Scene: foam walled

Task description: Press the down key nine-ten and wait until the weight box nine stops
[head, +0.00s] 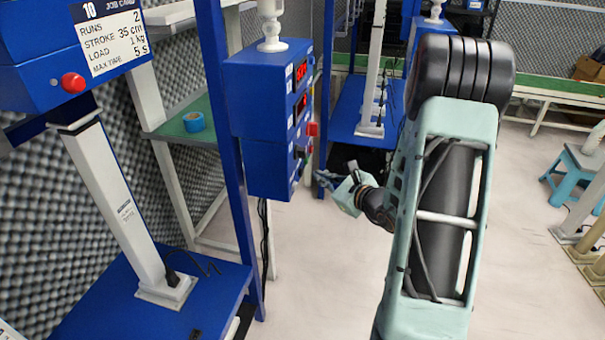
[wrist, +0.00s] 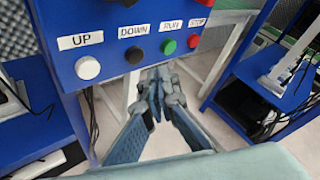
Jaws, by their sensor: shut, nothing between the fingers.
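The blue control box (head: 266,110) stands on a blue post in the middle of the head view, with lit red displays on its right face. The wrist view shows its key row: a white UP key (wrist: 88,68), a black DOWN key (wrist: 134,55), a green RUN key (wrist: 168,47) and a red STOP key (wrist: 194,41). My gripper (wrist: 158,82) is shut and empty, its tips just below and right of the DOWN key in the picture; I see no contact with it. In the head view my gripper (head: 328,180) is near the box's lower right. I cannot identify weight box nine.
A blue box with a job card marked 10 (head: 112,38) and a red button is at upper left, above a white column (head: 115,195) on a blue table (head: 95,300). Another white column (head: 371,75) stands behind. Floor (head: 320,280) is clear below my arm.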

